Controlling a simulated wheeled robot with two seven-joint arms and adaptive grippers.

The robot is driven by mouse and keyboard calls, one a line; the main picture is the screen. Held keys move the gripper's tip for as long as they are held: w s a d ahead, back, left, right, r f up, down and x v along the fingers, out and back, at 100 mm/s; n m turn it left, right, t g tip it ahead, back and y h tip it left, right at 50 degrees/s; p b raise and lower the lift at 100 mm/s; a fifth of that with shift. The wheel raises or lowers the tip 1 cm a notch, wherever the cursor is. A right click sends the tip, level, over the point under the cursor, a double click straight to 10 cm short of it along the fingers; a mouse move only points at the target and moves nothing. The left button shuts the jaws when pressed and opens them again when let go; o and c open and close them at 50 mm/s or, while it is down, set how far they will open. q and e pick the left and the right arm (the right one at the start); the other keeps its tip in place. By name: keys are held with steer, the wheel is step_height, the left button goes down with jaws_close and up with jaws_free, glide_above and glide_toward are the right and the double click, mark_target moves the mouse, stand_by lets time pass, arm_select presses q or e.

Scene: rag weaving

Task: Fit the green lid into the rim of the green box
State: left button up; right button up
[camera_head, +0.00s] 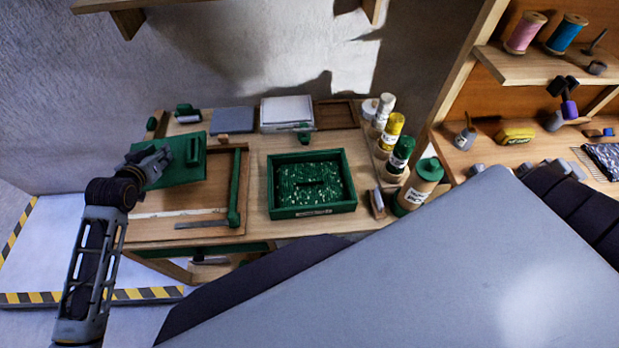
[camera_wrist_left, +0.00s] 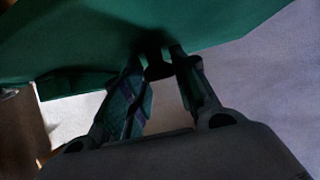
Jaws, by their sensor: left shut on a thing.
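The green box (camera_head: 270,204) stands open on the wooden table, with a green, pale-flecked filling inside its rim. The green lid (camera_head: 176,178) is to the left of the box, apart from it, and looks tilted. A raised green bar shows on the lid's face. My left gripper (camera_head: 165,159) is shut on the lid at its left part. In the left wrist view the lid (camera_wrist_left: 90,38) fills the top, and the gripper (camera_wrist_left: 160,66) has its fingers at a dark part beneath it. The exact contact is dark. My right gripper is not in view.
A wooden frame with a green bar (camera_head: 236,188) lies between lid and box. Several bottles, one of them yellow (camera_head: 391,133), stand right of the box. A white stack (camera_head: 287,110) and a grey slab (camera_head: 232,120) lie behind. Shelves (camera_head: 530,68) rise at the right.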

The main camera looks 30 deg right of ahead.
arm_select(q)
steer(key=s+a+r+n+y, duration=0.4)
steer(key=a+r, duration=0.2)
steer(key=r, duration=0.4)
steer(key=s+f, duration=1.2)
steer(key=f, duration=0.3)
steer(key=shift+a+f+t, duration=0.15)
steer(key=shift+a+t, duration=0.15)
steer(key=shift+t, duration=0.1)
stand_by(0.5)
steer(key=shift+s+f, duration=0.2)
steer(key=shift+s+f, duration=0.1)
steer(key=shift+s, duration=0.05)
steer(key=shift+s, duration=0.6)
